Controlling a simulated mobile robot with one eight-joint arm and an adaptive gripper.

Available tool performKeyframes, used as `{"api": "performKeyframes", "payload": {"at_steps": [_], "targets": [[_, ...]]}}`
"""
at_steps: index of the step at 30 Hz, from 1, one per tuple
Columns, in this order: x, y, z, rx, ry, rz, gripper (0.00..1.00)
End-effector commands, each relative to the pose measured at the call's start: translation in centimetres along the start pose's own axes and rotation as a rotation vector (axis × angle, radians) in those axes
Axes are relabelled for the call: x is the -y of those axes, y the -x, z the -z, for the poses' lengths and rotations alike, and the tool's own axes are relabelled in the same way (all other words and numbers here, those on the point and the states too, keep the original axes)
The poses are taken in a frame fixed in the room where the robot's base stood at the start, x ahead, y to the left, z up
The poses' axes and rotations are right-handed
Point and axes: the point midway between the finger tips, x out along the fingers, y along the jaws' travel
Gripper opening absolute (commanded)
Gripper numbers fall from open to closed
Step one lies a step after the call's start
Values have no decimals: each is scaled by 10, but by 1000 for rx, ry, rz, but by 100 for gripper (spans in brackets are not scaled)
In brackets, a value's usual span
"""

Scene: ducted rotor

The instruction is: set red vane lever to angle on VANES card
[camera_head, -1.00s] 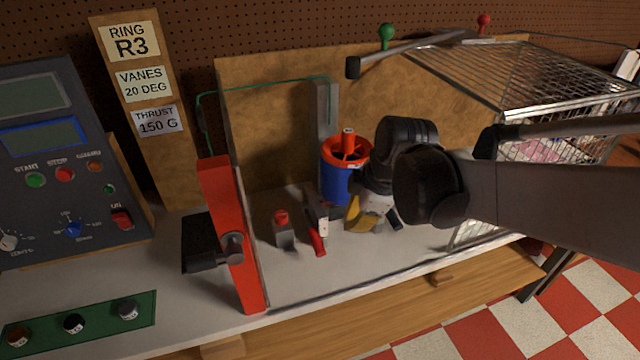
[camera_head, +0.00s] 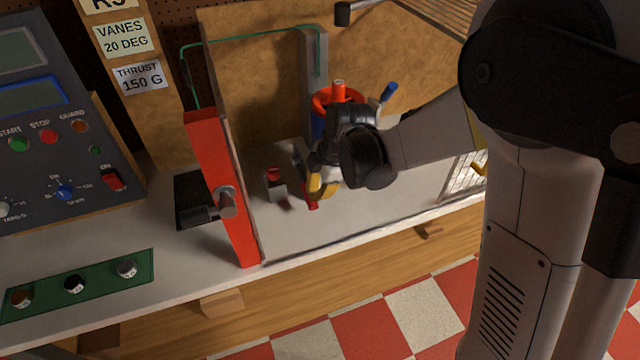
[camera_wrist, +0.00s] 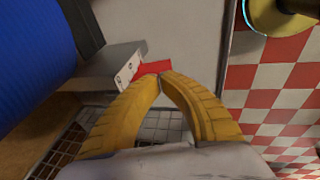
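The red vane lever (camera_wrist: 153,67) shows in the wrist view right at my fingertips, at the end of a grey block with scale marks (camera_wrist: 125,72). In the head view the lever's red end (camera_head: 313,205) shows just below my gripper (camera_head: 320,188). My gripper's yellow fingers (camera_wrist: 160,77) curve inward and their tips meet at the lever. I cannot tell whether any of the lever is between them. The VANES card (camera_head: 123,38) reads 20 DEG. The lever's angle against the scale is too small to read.
The blue duct with a red rotor (camera_head: 338,97) stands behind my gripper; its blue side (camera_wrist: 35,50) fills the wrist view's left. A red-capped post (camera_head: 275,182) stands left of the lever. A red upright frame (camera_head: 222,190) and the control panel (camera_head: 50,140) are further left.

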Motion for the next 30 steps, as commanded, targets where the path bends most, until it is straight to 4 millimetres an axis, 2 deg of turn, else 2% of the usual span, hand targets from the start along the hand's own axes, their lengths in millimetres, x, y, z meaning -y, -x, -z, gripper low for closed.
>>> {"api": "performKeyframes", "payload": {"at_steps": [1,6,17,24,30], "targets": [[1,-8,0,0,0,0,0],[0,-19,0,0,-1,0,0],[0,-20,0,0,-1,0,0],[4,-41,-4,0,-1,0,0],[3,-39,-4,0,-1,0,0]]}}
